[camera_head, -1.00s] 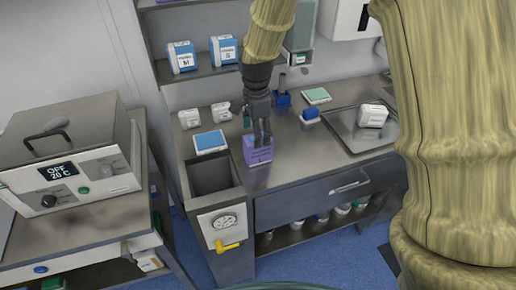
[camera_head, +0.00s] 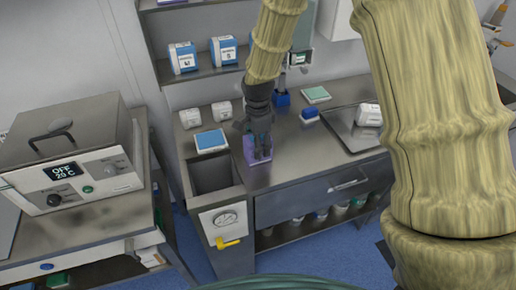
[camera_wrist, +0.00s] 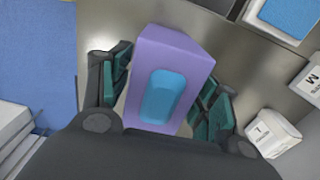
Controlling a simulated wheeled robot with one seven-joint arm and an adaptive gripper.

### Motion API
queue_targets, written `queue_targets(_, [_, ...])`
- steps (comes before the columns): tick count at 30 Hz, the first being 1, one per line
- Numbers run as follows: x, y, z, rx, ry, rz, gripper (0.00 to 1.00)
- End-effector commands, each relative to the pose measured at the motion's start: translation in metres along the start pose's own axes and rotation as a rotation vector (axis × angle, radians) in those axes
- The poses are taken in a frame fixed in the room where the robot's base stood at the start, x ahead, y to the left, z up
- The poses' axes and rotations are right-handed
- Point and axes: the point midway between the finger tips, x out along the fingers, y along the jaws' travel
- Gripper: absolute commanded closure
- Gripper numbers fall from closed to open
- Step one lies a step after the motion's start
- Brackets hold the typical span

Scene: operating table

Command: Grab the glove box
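The glove box is a purple box with a blue oval opening on one face. In the head view the glove box (camera_head: 251,151) stands on the steel counter near its front edge, partly hidden by my gripper (camera_head: 259,150). In the wrist view the glove box (camera_wrist: 176,62) sits between the two fingers of my gripper (camera_wrist: 163,95). The teal finger pads are on either side of the box, and a small gap shows on the left. Firm contact on both sides cannot be seen.
The steel counter (camera_head: 284,172) has a recessed bin (camera_head: 211,177) to the left. A blue-topped box (camera_head: 211,140) and small white boxes (camera_head: 190,118) stand behind. A tray (camera_head: 345,128) with a white box (camera_head: 368,114) lies to the right. A shelf (camera_head: 205,73) hangs above.

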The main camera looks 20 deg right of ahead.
Motion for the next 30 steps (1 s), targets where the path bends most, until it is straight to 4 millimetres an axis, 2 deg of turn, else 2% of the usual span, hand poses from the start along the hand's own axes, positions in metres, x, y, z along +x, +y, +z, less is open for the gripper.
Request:
queue_targets(1, [0.000,0.000,0.000,0.000,0.000,0.000,0.55])
queue_targets(5, [0.000,0.000,0.000,0.000,0.000,0.000,0.79])
queue_targets(17, [-0.003,0.000,0.000,0.000,0.000,0.000,0.79])
queue_targets(23, [-0.018,-0.001,0.000,0.000,0.000,-0.002,0.79])
queue_targets(27, [-0.036,-0.001,0.000,0.000,0.000,-0.003,0.79])
queue_targets(30, [-0.035,0.019,0.015,-0.002,0.002,0.000,0.79])
